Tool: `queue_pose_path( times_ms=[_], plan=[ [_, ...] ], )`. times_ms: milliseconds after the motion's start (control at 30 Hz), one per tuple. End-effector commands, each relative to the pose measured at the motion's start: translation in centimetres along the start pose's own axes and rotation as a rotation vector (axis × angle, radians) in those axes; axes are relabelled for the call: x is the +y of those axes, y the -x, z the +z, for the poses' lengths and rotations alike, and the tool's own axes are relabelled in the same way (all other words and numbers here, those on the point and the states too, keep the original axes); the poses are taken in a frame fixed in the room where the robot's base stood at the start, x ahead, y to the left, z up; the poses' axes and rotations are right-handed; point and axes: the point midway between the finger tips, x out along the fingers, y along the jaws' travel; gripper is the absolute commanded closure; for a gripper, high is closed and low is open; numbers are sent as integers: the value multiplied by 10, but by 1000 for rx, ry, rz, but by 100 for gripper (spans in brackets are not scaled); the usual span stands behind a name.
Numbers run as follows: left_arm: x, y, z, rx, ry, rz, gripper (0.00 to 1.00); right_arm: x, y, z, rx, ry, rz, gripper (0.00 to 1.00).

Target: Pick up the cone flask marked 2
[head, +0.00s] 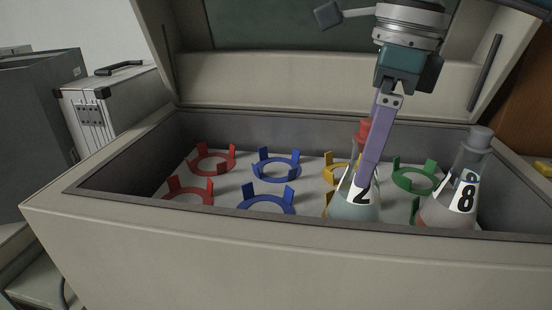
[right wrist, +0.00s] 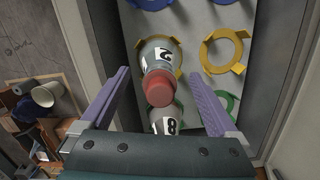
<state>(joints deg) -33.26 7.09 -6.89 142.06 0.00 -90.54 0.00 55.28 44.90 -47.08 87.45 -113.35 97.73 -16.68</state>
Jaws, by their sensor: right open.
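The cone flask marked 2 (head: 352,207) stands upright in the open box, with a red stopper and pale contents. It also shows in the right wrist view (right wrist: 157,55), its red stopper toward the camera. My right gripper (head: 372,165) is above and around the flask from the head view, its near finger covering part of the neck. In the right wrist view the two purple fingers (right wrist: 163,85) are spread wide, one on each side of the stopper, with gaps on both sides. My left gripper is not in view.
A flask marked 8 (head: 458,197) with a grey stopper stands to the right in the box (head: 250,250). Empty red (head: 213,162), blue (head: 277,170) and green (head: 415,178) ring holders are around. The raised lid (head: 300,75) is behind my right arm. A silver case (head: 115,105) stands left.

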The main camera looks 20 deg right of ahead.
Motion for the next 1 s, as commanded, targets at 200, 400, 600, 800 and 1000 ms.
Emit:
queue_pose_path(
  times_ms=[200,400,600,800,1000],
  plan=[
    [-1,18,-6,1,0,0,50,1,-22,0,2,1,2,4],
    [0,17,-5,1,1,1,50,1,-26,0,-1,1,0,4],
    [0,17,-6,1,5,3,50,1,-25,0,-1,1,0,24],
    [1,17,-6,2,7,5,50,1,-25,0,-1,1,1,46],
    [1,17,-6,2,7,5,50,1,-25,0,-1,1,1,69]
  ],
)
